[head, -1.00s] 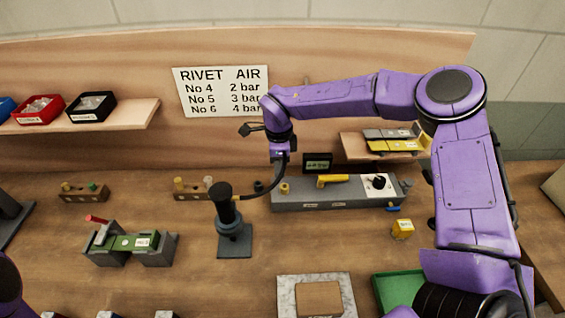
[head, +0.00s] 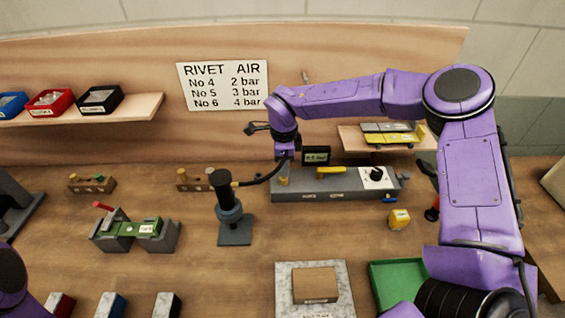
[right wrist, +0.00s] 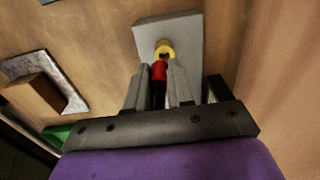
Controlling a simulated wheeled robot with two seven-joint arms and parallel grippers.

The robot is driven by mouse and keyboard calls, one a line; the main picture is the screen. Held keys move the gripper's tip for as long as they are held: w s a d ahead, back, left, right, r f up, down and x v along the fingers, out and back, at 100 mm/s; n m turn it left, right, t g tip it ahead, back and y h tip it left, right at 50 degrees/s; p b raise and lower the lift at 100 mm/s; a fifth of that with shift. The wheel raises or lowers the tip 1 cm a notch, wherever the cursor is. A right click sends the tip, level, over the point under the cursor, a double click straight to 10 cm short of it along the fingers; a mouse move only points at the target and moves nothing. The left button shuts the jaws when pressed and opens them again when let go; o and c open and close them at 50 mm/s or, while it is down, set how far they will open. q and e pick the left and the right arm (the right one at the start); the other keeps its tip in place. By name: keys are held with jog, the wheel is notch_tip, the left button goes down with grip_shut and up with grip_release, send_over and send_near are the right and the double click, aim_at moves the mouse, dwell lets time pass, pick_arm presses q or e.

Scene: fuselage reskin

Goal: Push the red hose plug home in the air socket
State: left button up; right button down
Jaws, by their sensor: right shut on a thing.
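The air socket is a yellow ring (head: 283,181) on the left end of the long grey box (head: 335,190). The ring (right wrist: 164,47) also shows in the right wrist view, with a dark opening. My right gripper (head: 284,162) is above that end, pointing down. In the right wrist view its fingers (right wrist: 160,88) are shut on the red hose plug (right wrist: 159,71). The plug's red end overlaps the ring's near edge in the picture; I cannot tell whether they touch. A black hose (head: 262,179) runs from my right gripper to the black rivet tool (head: 226,195). My left gripper is out of view.
A yellow handle (head: 331,172) and a black knob (head: 376,174) are on the box. A small display (head: 316,155) stands behind it. A marble slab (head: 283,293) and green tray (head: 385,270) lie in front.

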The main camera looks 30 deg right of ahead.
jog(key=shift+s, duration=0.2)
jog(key=shift+w+f, duration=0.2)
jog(key=shift+w, duration=0.2)
jog(key=shift+s+r, duration=0.15)
jog(key=shift+r, duration=0.05)
jog(key=shift+f, duration=0.1)
jog(key=shift+d, duration=0.1)
jog(key=shift+f, duration=0.7)
jog(key=shift+r, duration=0.1)
jog(key=shift+r+p, duration=0.25)
jog(key=shift+p, duration=0.05)
